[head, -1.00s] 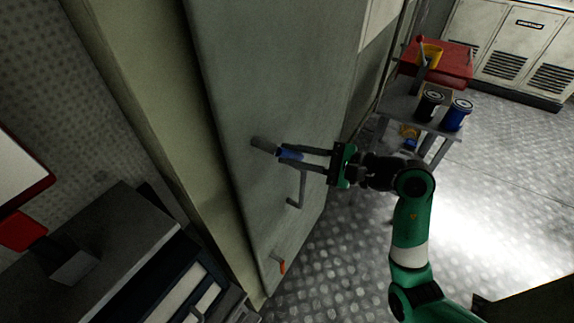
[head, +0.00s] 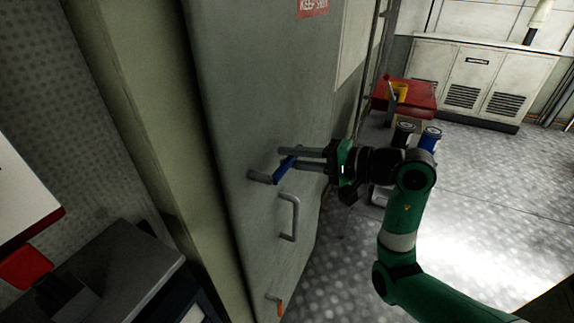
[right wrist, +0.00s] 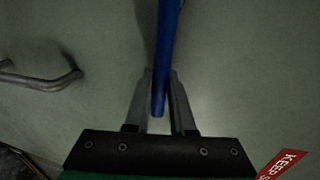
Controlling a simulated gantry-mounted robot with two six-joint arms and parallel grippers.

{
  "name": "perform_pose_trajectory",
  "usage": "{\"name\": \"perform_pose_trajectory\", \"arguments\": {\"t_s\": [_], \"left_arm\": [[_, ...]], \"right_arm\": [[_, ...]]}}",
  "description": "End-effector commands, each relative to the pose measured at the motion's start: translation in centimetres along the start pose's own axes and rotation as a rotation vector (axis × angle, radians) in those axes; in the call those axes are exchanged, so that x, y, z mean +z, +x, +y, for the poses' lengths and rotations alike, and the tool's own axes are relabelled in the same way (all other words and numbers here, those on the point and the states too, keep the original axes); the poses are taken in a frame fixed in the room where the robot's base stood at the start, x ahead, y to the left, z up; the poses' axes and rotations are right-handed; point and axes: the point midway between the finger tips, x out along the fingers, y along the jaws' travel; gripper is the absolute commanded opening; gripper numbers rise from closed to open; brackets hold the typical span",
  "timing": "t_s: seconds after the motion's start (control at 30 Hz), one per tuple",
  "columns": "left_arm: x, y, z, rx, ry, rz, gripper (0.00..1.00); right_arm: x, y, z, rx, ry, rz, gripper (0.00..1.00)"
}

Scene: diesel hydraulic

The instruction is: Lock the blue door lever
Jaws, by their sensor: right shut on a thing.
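The blue door lever (head: 284,170) sits on a grey round pivot (head: 260,176) on the grey-green door (head: 235,110). In the head view it slants up and to the right from the pivot's end. My right gripper (head: 283,159) reaches in from the right and is shut on the lever. In the right wrist view the blue lever (right wrist: 166,60) runs between the two fingers (right wrist: 160,95), its lower end near the gripper's palm. The fingers hide part of the lever in the head view. My left gripper is not in view.
A grey handle (head: 294,218) is on the door just below the lever, and an orange-tipped lever (head: 279,307) is lower down. A cart with a red top (head: 412,97) and cans (head: 429,138) stands behind my right arm. Open floor lies to the right.

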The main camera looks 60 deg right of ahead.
Motion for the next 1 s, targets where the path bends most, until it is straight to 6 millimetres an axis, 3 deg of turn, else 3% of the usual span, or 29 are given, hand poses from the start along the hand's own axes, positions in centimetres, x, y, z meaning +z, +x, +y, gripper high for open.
{"name": "perform_pose_trajectory", "arguments": {"t_s": [0.57,0.6,0.77,1.0], "left_arm": [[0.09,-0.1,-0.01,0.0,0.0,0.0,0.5],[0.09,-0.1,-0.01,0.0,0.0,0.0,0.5],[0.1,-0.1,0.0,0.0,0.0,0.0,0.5],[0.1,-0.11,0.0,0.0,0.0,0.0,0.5]], "right_arm": [[0.09,-0.11,-0.58,-0.006,-0.044,0.008,0.0],[0.09,-0.11,-0.58,-0.006,-0.044,0.008,0.24],[0.07,-0.1,-0.53,-0.005,-0.042,0.008,0.52],[0.03,-0.08,-0.42,-0.002,-0.04,0.008,0.52]]}}
